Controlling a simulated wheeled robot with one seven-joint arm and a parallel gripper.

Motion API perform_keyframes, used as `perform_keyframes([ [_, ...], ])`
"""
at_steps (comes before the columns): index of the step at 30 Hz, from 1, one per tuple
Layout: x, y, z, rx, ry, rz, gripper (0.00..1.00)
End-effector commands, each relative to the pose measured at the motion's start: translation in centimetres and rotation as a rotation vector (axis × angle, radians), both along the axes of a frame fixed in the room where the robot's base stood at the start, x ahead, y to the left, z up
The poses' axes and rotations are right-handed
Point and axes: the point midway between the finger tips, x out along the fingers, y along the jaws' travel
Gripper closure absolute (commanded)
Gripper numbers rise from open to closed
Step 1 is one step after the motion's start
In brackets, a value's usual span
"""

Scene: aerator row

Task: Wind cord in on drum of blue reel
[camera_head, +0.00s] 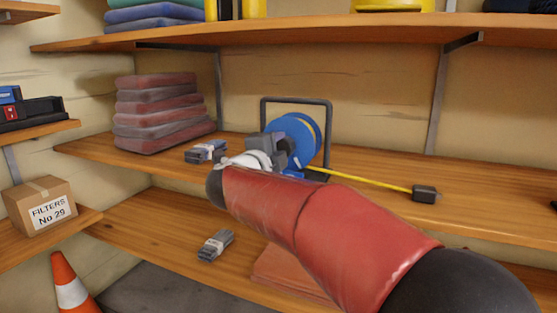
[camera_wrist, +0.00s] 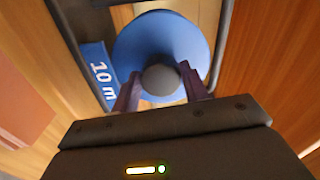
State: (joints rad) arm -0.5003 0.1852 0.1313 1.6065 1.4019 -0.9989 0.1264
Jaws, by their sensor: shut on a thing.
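The blue reel (camera_head: 301,139) stands in a dark tubular frame (camera_head: 328,125) on the middle shelf. It also shows in the wrist view, with its blue drum face (camera_wrist: 160,30) and a grey round knob (camera_wrist: 160,77) in front. A yellow cord (camera_head: 365,181) runs from the reel to the right, ending at a dark block (camera_head: 425,193) on the shelf. My gripper (camera_wrist: 161,85) is shut on the grey knob, one dark finger on each side. In the head view my gripper (camera_head: 274,148) covers part of the reel's left side.
Folded cloths (camera_head: 160,112) are stacked left of the reel, with a small grey bundle (camera_head: 206,151) nearer it. A blue "10 m" label (camera_wrist: 100,75) is beside the drum. The upper shelf (camera_head: 300,29) runs above. The shelf right of the dark block looks mostly clear.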

Motion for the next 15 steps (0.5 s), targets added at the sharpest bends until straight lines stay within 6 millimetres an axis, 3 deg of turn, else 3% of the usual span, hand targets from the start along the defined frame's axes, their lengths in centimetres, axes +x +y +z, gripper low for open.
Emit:
perform_keyframes([
  [15, -0.02, 0.02, -0.29, 0.461, -0.165, 0.001, 0.79],
])
